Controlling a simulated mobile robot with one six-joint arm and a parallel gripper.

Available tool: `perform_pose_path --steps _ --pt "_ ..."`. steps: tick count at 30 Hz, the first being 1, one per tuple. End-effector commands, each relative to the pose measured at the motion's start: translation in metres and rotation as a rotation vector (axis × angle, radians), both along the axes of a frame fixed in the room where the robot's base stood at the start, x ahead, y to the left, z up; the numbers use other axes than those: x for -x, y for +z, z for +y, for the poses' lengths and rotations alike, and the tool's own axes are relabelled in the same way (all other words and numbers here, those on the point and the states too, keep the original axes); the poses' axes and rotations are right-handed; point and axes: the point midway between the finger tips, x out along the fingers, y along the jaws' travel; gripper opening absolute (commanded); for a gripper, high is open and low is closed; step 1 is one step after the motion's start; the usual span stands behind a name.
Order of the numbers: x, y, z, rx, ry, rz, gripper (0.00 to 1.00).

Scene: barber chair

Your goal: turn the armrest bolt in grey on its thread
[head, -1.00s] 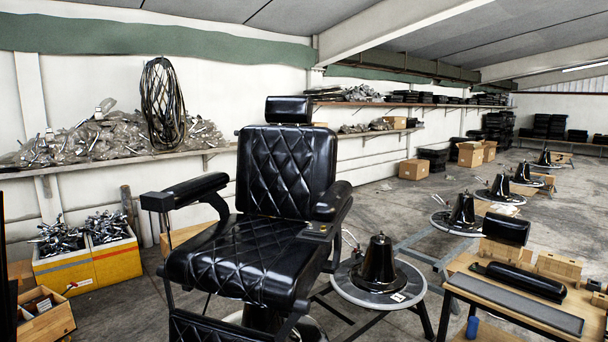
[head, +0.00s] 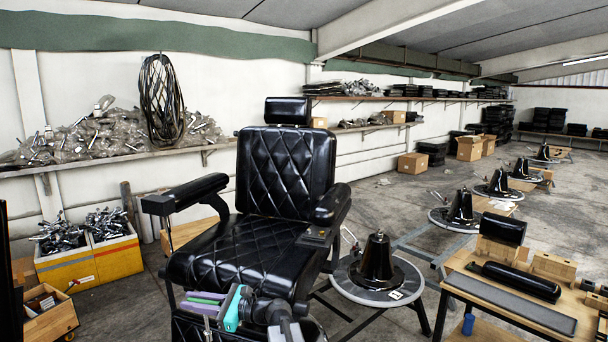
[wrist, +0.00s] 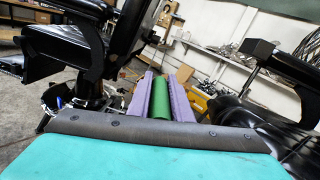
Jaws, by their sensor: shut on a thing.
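My gripper (head: 205,302) is in front of the black barber chair (head: 238,250), low by the front of its seat, with purple fingers and a teal body. In the wrist view my gripper (wrist: 163,92) is shut on a green cylinder (wrist: 162,98) lying lengthwise between the fingers. The chair's left armrest (head: 190,192) has a dark block at its front end, above and behind my gripper. The right armrest (head: 333,203) is tilted up at the back, with a flat plate below it. I cannot make out a grey armrest bolt in either view.
A round chair base (head: 377,270) stands on a stand to the right. A workbench (head: 520,300) with black pads is at the far right. A yellow-and-white box (head: 90,250) of metal parts stands at the left. A shelf (head: 110,158) runs along the wall.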

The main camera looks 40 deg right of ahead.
Motion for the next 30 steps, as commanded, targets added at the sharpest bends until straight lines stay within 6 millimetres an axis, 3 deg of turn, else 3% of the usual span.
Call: perform_pose_path --steps 1,14,30 --pt "-0.004 0.018 -0.018 0.002 -0.029 -0.004 0.00" --pt "-0.011 0.120 -0.151 0.002 -0.269 -0.003 0.00" --pt "0.022 0.260 -0.307 0.002 -0.555 -0.005 0.00"
